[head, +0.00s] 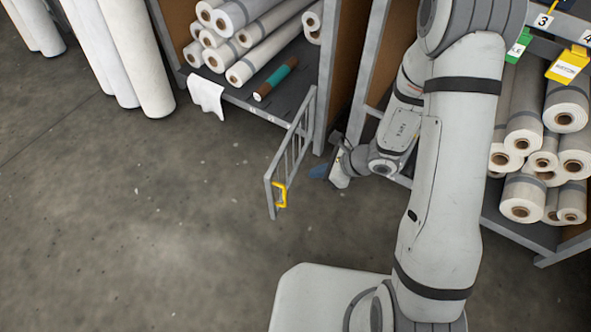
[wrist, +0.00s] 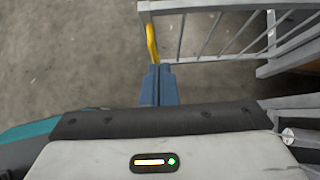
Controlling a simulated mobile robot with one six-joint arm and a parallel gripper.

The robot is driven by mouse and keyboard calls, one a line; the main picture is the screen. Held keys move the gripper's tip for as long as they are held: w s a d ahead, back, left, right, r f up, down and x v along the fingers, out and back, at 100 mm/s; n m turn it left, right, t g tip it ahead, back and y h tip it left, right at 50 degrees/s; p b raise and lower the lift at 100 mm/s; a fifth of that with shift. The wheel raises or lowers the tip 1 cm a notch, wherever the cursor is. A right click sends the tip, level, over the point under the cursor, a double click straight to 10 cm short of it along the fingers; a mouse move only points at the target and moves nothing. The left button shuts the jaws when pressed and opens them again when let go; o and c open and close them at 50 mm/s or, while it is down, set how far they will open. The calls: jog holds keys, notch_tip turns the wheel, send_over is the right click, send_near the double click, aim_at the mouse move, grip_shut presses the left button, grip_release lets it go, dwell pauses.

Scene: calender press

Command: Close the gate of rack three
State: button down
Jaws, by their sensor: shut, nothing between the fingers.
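A grey barred gate (head: 290,150) stands open, sticking out into the aisle from the post at the right side of the left rack. Its yellow handle (head: 281,195) is at the free end, near the floor side of the picture. My gripper (head: 318,172) is just right of the gate, its blue fingers shut and empty. In the wrist view the shut fingertips (wrist: 159,70) lie close to the lower end of the yellow handle (wrist: 152,42), with the gate (wrist: 210,10) reaching right. I cannot tell whether they touch. No number shows on this gate's rack.
The left rack (head: 255,103) holds white rolls, a teal-banded roll (head: 275,78) and a hanging white cloth (head: 207,97). Tags 3 and 4 show above the right rack (head: 545,262), which holds several rolls. More grey bars (wrist: 300,103) show at the wrist view's right.

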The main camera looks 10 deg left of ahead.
jog(key=a+r+b+x, duration=0.2)
jog(key=b+x, duration=0.1)
jog(key=x, duration=0.9)
jog(key=shift+w+b, duration=0.15)
jog(key=shift+b, duration=0.15)
jog(key=shift+a+f, duration=0.1)
jog(key=shift+a, duration=0.05)
